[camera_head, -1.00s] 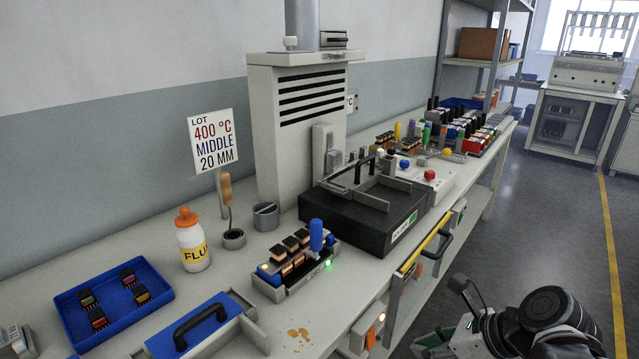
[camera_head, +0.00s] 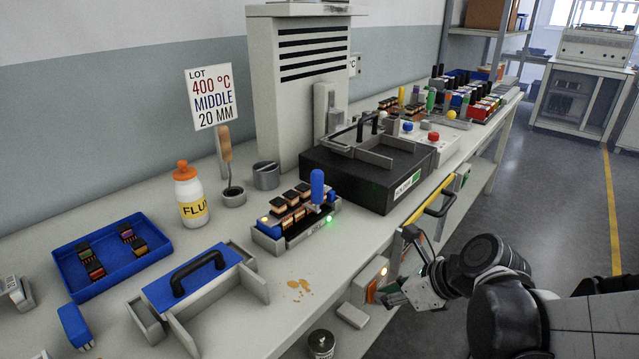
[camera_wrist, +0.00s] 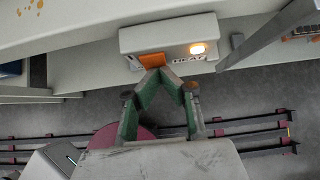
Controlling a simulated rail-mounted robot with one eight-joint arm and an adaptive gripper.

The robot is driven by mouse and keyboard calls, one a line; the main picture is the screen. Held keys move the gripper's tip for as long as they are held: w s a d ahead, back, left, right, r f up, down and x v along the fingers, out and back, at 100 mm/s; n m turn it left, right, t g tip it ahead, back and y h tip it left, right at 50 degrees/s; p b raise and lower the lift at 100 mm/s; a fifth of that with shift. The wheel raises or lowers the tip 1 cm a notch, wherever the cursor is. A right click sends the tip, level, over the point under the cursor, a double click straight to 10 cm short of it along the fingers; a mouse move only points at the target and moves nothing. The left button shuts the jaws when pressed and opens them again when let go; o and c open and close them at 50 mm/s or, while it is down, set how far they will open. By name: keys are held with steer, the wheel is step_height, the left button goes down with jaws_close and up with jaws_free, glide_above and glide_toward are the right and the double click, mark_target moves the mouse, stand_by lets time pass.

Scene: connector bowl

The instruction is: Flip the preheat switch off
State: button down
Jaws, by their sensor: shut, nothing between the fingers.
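The preheat switch is an orange rocker (camera_wrist: 152,60) on a pale box (camera_wrist: 130,42) under the bench's front edge. In the head view the rocker (camera_head: 371,292) and the lit lamp (camera_head: 384,271) also show. My gripper (camera_wrist: 164,71) is shut and empty, its green fingers meeting at the tips just at the rocker's lower right edge. I cannot tell whether they touch it. In the head view my gripper (camera_head: 388,298) is beside the box.
The bench front edge (camera_wrist: 70,35) overhangs close by. A grey block (camera_head: 352,315) and a dark mesh cup (camera_head: 321,343) are near the box on the left. The floor aisle is clear.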

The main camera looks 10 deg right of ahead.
steer(key=shift+w+a+f+b, duration=0.25)
steer(key=shift+f+b, duration=0.1)
steer(key=shift+f, duration=0.2)
steer(key=shift+r, duration=0.15)
